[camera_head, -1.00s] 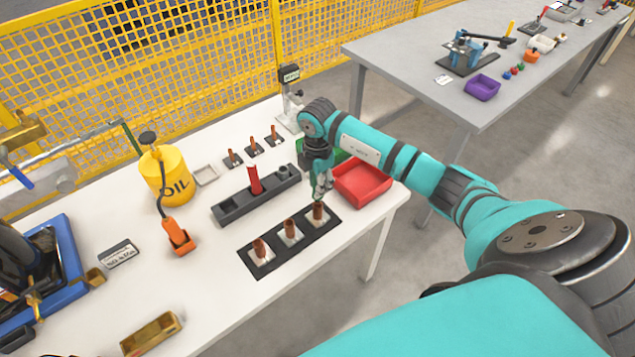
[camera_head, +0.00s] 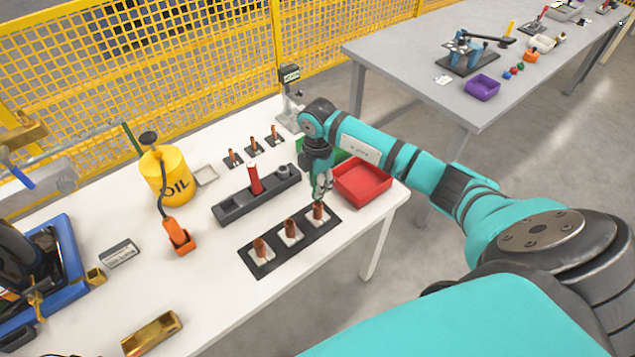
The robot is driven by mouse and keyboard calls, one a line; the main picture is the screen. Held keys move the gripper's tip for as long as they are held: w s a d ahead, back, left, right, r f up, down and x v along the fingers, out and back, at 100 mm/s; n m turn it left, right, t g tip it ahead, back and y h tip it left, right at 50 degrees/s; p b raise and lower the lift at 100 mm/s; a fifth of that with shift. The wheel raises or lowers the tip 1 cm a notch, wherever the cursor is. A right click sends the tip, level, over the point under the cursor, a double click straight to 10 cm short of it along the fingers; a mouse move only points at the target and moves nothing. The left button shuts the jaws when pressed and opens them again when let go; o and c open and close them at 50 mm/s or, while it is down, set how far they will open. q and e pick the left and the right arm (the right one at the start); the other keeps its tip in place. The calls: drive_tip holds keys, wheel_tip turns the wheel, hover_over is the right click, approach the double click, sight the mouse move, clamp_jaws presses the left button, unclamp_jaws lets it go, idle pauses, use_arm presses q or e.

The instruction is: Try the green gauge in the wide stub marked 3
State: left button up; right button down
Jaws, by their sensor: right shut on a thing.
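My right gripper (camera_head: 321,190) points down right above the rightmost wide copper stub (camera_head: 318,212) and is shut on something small. The held thing is mostly hidden by the fingers, and I cannot make out its colour or whether it is inside the stub. Two more wide stubs, the middle one (camera_head: 291,229) and the left one (camera_head: 260,249), stand upright and look clear on the same black plate (camera_head: 267,268). The numbers on the stubs are too small to read. My left gripper is not in view.
A dark rack (camera_head: 230,208) holds an upright red piece (camera_head: 255,178). A red bin (camera_head: 363,184) stands close right of the gripper, with a green bin (camera_head: 335,156) partly hidden behind the arm. Several thin stubs (camera_head: 253,146) stand behind. The table's front edge is close to the plate.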

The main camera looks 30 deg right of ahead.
drive_tip(key=shift+f+b, duration=1.3)
drive_tip(key=shift+f, duration=0.7)
drive_tip(key=shift+s+a+f, duration=0.1)
drive_tip(key=shift+f, duration=0.05)
idle(1.8)
drive_tip(key=shift+p, duration=0.3)
drive_tip(key=shift+r+p, duration=0.55)
drive_tip(key=shift+r, duration=0.25)
drive_tip(key=shift+r+p, duration=1.85)
drive_tip(key=shift+r, duration=0.45)
wheel_tip(320, 180, up, 4)
drive_tip(key=p, duration=0.3)
